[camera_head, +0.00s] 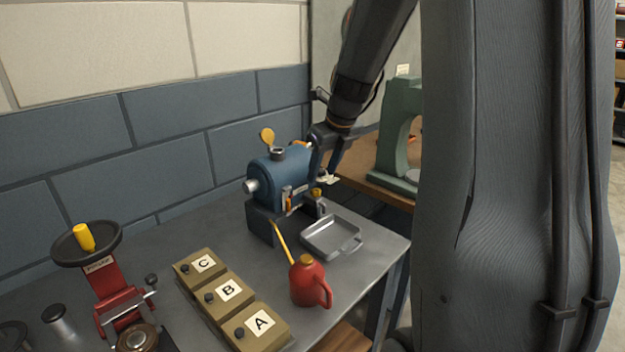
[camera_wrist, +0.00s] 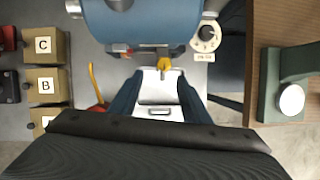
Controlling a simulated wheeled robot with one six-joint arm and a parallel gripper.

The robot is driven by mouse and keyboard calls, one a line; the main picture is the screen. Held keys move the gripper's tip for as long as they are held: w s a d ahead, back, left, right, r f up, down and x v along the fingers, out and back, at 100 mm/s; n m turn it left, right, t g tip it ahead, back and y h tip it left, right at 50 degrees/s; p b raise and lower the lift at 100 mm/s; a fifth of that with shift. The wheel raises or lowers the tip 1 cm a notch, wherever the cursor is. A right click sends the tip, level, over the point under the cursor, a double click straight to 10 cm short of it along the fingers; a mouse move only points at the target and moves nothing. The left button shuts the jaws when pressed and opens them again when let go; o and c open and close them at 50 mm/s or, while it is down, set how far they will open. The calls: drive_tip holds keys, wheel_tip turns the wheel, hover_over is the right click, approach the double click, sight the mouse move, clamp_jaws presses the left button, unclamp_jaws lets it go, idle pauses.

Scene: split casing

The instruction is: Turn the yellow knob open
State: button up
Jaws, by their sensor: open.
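A small yellow knob (camera_head: 316,192) sits low on the front of the blue casing (camera_head: 277,170). It also shows in the wrist view (camera_wrist: 164,63), just beyond the fingertips and between their lines. My gripper (camera_wrist: 160,80) is open and empty, its two dark blue fingers apart on either side of the picture's middle. In the head view my gripper (camera_head: 325,177) is close to the casing's right end, near the knob. I cannot tell whether a finger touches the knob, or how far the knob is turned.
A grey tray (camera_head: 318,252) lies below the knob. A red oil can (camera_head: 308,287) with a yellow spout stands in front. Boxes marked A, B and C (camera_head: 203,264) and a red press (camera_head: 105,285) are left. A dial (camera_wrist: 205,36) is right of the knob. A green machine (camera_head: 397,140) stands right.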

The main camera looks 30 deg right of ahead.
sight(316, 190)
drive_tip(key=shift+m, duration=0.5)
drive_tip(key=x, duration=0.2)
drive_tip(key=p+x, duration=0.1)
drive_tip(key=x, duration=0.4)
drive_tip(key=shift+w+d+f, duration=0.25)
drive_tip(key=shift+w+d, duration=0.15)
drive_tip(key=shift+w, duration=0.15)
drive_tip(key=c, duration=1)
